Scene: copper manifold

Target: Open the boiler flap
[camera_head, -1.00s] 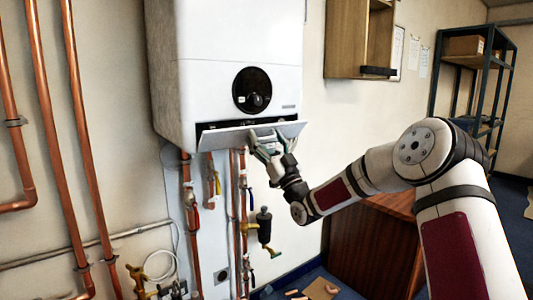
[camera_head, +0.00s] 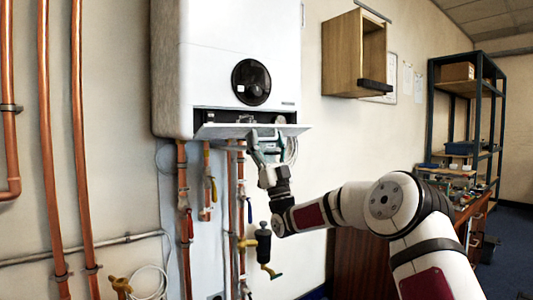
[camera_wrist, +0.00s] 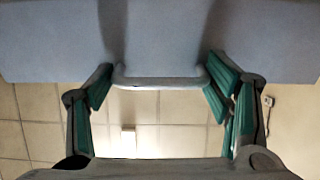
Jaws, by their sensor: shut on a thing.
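The white boiler (camera_head: 235,60) hangs on the wall with a round dark dial on its front. Its flap (camera_head: 215,131) at the lower edge is hinged down and stands out almost level, with a dark opening above it. In the wrist view the flap (camera_wrist: 45,45) fills the top as a grey panel, with a bar handle (camera_wrist: 160,82) at its edge. My gripper (camera_wrist: 160,90) has its green-padded fingers against the two ends of the handle. In the head view my gripper (camera_head: 262,142) is at the flap's front edge, from below.
Copper pipes (camera_head: 78,130) run up the wall at left. Valves and thinner pipes (camera_head: 184,200) hang under the boiler. A wooden wall cabinet (camera_head: 345,55), a bench (camera_head: 360,260) and a metal shelf (camera_head: 432,110) stand to the right.

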